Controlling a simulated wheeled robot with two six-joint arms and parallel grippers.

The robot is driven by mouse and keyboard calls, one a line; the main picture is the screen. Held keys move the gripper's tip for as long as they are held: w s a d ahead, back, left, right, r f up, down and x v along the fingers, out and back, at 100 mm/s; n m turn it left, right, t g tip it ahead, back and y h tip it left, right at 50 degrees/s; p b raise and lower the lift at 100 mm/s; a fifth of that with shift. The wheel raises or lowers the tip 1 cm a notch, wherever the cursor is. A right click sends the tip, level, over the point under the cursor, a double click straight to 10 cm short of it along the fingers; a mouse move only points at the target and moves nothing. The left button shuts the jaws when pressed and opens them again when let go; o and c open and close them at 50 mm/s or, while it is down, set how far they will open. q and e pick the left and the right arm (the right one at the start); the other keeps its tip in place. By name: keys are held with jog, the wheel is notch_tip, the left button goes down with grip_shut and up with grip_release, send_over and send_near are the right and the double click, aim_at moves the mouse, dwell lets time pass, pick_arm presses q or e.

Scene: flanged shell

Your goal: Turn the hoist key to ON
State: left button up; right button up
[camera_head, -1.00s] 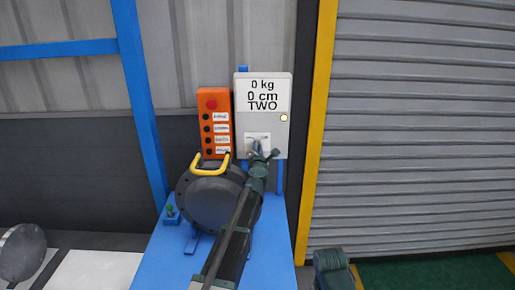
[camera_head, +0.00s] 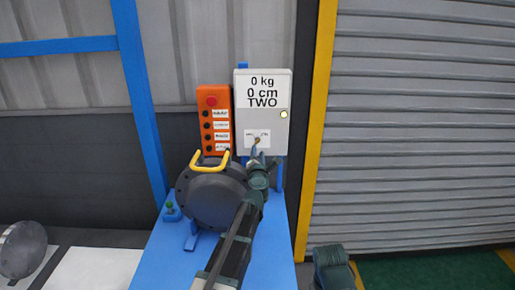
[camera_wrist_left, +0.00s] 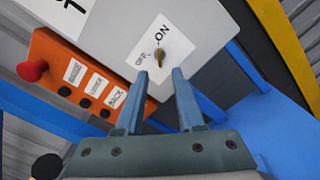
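The hoist key (camera_head: 257,140) is a small brass key in a white label plate on the grey control box (camera_head: 278,95). In the left wrist view the key (camera_wrist_left: 158,56) stands between the labels OFF and ON; I cannot tell exactly which one it points to. My left gripper (camera_head: 256,154) is just below the key in the head view. In the left wrist view its two blue fingers (camera_wrist_left: 160,76) are open with nothing between them, and their tips are just short of the key.
An orange button panel (camera_head: 213,120) with a red knob is left of the box. A dark round flanged shell (camera_head: 212,200) with a yellow handle (camera_head: 210,161) stands on the blue stand (camera_head: 160,258) below. A yellow post (camera_head: 316,130) and grey shutter (camera_head: 420,130) are to the right.

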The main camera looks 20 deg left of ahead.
pick_arm(q)
jog(key=v, duration=0.6)
jog(key=shift+s, duration=0.2)
jog(key=s+d+f+m+g+h, duration=0.2)
jog(key=s+d+f+m+h, duration=0.25)
jog(key=d+m, duration=0.4)
jog(key=s+d+f+m+g+h, duration=0.3)
jog(key=d+m+h, duration=0.3)
jog(key=m, duration=0.5)
jog(key=s+a+f+m+g+y, duration=0.1)
jog(key=s+f+m+g, duration=0.55)
jog(key=s+f, duration=0.35)
jog(key=s+a+f+m+g+y, duration=0.45)
jog(key=s+a, duration=0.35)
jog(key=s, duration=0.4)
jog(key=s+d+m+g+y, duration=0.1)
jog(key=s+d+m, duration=0.2)
jog(key=d, duration=0.8)
jog(key=s, duration=0.2)
jog(key=shift+s+g, duration=0.25)
jog(key=shift+g, duration=0.05)
